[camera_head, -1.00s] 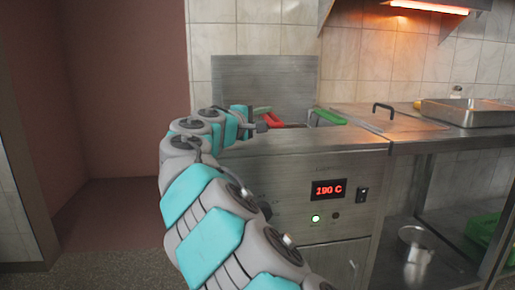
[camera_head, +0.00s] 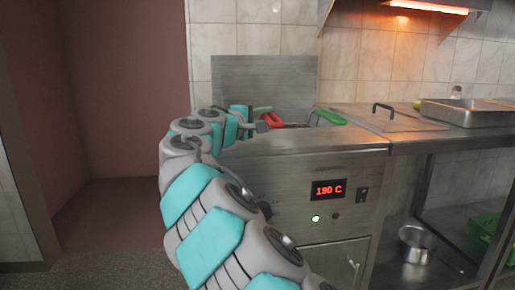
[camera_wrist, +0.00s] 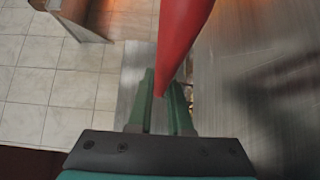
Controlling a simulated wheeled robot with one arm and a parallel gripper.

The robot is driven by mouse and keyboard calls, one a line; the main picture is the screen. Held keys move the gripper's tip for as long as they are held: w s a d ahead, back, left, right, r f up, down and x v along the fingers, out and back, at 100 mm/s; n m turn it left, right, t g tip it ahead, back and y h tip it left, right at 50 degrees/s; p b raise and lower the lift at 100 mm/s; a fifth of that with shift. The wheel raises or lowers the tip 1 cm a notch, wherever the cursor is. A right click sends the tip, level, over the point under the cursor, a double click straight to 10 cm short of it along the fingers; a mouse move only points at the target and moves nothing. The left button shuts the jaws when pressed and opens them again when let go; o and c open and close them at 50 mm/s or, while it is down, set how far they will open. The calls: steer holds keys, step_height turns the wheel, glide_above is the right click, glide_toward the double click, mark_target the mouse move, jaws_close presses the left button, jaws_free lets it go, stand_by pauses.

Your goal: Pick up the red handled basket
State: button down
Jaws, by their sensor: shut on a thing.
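The red handle (camera_head: 271,120) of the basket shows above the fryer's rim in the head view, at the end of my arm. In the wrist view the red handle (camera_wrist: 181,35) runs from the top edge down between my gripper's fingers. My gripper (camera_wrist: 161,88) has its green fingers on either side of the handle and is shut on it. The basket's body is mostly hidden by the fryer front and my arm.
A green handle (camera_head: 330,117) stands just right of the red one in the fryer (camera_head: 300,143). A metal lid (camera_head: 383,117) with a dark handle and a steel tray (camera_head: 466,111) lie on the counter to the right. A steel pot (camera_head: 416,243) stands below.

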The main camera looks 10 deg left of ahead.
steer(key=shift+r, duration=0.1)
stand_by(0.5)
step_height(320, 180, up, 8)
steer(key=shift+a+r+p, duration=0.1)
steer(key=shift+r+p, duration=0.15)
steer(key=shift+p, duration=0.5)
steer(key=shift+r, duration=0.7)
